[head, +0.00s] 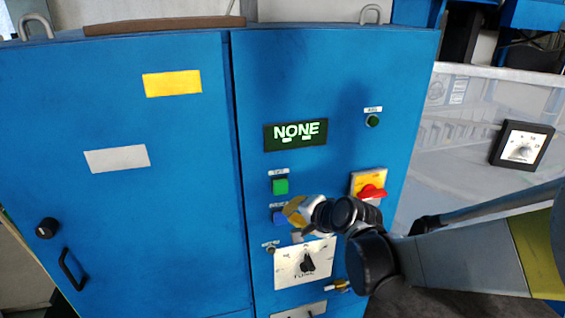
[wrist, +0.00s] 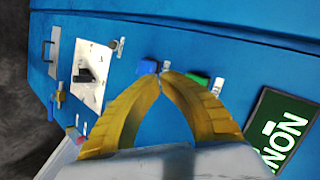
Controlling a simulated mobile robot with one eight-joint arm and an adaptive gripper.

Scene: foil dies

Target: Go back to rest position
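My gripper (head: 292,212) has yellow fingers and is in front of the right door of the blue cabinet (head: 200,130). In the wrist view the fingertips (wrist: 161,77) meet, with nothing seen between them. They are right beside the blue button (wrist: 147,67); I cannot tell whether they touch it. In the head view the fingers partly cover the blue button (head: 279,217). The green button (head: 280,186) is just above it, and shows right of the fingertips in the wrist view (wrist: 197,78).
The display (head: 295,134) reads NONE. A red rotary switch (head: 371,191) on a yellow plate is close to my wrist. A black dial knob (head: 308,262) on a white plate is below the gripper. A grey machine with a gauge (head: 522,144) stands at the right.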

